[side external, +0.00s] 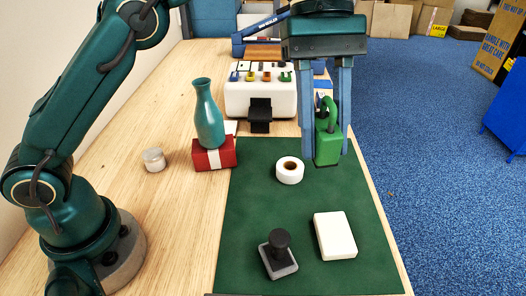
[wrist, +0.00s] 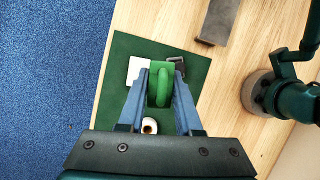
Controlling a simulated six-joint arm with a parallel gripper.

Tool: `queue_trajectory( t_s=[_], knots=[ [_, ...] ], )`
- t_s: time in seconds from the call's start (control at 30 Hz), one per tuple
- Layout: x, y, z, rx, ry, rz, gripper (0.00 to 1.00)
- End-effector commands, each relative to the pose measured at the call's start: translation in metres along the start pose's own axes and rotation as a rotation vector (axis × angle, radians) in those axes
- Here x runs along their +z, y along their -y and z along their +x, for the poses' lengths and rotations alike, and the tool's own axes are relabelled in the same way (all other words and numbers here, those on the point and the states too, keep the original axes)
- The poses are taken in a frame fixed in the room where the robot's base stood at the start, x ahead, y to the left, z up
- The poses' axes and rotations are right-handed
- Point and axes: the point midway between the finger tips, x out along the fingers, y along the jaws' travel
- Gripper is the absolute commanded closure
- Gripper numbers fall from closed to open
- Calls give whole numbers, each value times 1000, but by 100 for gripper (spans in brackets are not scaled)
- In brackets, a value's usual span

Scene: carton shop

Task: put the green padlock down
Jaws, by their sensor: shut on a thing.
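The green padlock (side external: 327,146) hangs upright between the blue fingers of my gripper (side external: 324,150), with its shackle up. It is held above the far right part of the green mat (side external: 250,240); a gap to the mat seems to show, but its height is hard to tell. In the wrist view the padlock (wrist: 160,88) sits between the two fingertips of my gripper (wrist: 160,85), which are shut on it. The padlock's lower part is hidden in the wrist view.
On the mat are a white tape roll (side external: 289,171), a white box (side external: 335,236) and a black-handled stamp (side external: 278,255). A teal vase (side external: 208,115) stands on a red box (side external: 214,154) beside a small jar (side external: 154,160). A white printer-like machine (side external: 245,98) stands behind. The mat's near left is clear.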

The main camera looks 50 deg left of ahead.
Motion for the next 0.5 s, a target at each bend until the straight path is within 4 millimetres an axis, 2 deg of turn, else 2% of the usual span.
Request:
queue_trajectory(
  t_s=[0.17,0.37,0.5],
  knots=[
    [2,1,-10,4,-3,-3,100],
    [-43,0,-28,60,3,-144,100],
    [-82,4,-44,111,7,-263,100]
  ],
)
